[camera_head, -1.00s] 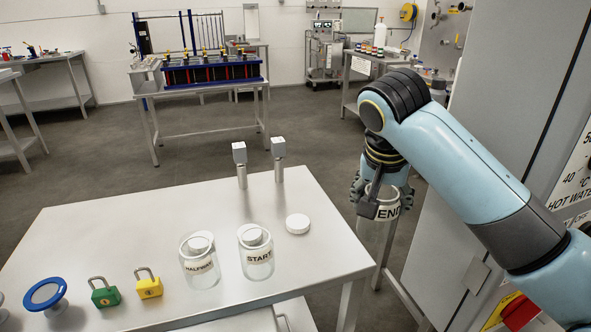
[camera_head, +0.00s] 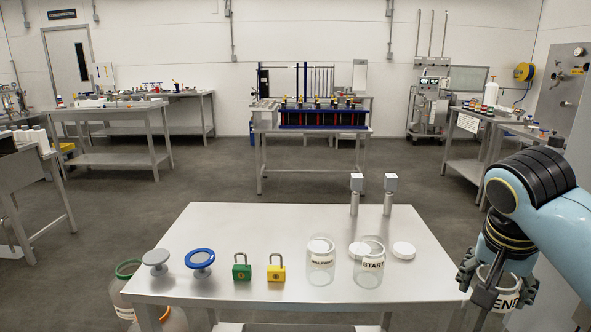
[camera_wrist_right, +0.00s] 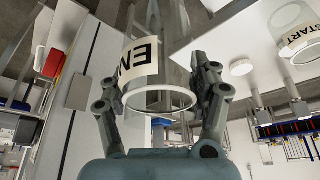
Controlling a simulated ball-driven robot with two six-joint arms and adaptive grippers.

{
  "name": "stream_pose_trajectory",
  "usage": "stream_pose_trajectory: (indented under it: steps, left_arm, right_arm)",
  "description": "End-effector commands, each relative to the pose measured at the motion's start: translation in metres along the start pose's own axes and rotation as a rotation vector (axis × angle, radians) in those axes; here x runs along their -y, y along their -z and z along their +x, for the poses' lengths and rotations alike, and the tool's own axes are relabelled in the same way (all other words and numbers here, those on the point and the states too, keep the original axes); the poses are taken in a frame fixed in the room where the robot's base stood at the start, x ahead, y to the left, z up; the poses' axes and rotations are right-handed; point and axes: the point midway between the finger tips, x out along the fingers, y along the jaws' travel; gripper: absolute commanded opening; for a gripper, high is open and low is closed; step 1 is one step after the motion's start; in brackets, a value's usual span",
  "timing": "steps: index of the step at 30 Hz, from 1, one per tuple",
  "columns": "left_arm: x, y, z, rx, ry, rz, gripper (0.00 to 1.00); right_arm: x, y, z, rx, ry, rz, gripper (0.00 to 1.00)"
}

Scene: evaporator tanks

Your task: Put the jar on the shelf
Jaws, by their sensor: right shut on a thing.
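A clear glass jar labelled END (camera_head: 505,292) is in my right gripper (camera_head: 497,288), at the right of the head view, just off the table's right edge. In the right wrist view the END jar (camera_wrist_right: 150,75) sits between the two fingers of the gripper (camera_wrist_right: 160,90), with its round rim toward the camera. The jar's lower part is cut off or hidden in the head view. I cannot single out the shelf for certain; a lower surface (camera_head: 300,327) shows under the table's front edge. My left gripper is not in view.
The table (camera_head: 240,225) carries the HALFWAY jar (camera_head: 320,264), the START jar (camera_head: 369,268), a white lid (camera_head: 403,250), a green padlock (camera_head: 241,271), a yellow padlock (camera_head: 276,271) and a blue-rimmed valve wheel (camera_head: 200,260). Large jars (camera_head: 122,300) stand low at left. Floor beyond is open.

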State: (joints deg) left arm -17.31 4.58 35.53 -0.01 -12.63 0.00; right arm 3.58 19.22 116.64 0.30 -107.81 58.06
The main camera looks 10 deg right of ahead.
Motion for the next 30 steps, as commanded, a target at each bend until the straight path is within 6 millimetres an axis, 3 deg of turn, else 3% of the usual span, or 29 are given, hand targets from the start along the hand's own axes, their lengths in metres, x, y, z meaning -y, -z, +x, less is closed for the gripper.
stream_pose_trajectory:
  steps: [6,18,30]
  left_arm:
    - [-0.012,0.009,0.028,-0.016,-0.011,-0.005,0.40]
    - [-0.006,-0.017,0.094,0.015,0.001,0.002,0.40]
    - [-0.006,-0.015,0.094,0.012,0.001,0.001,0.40]
  right_arm:
    - [0.000,-0.011,0.027,0.001,-0.002,-0.001,0.27]
    - [-0.002,-0.039,0.093,0.008,-0.011,-0.005,0.27]
    - [-0.002,-0.039,0.093,0.007,-0.011,-0.005,0.27]
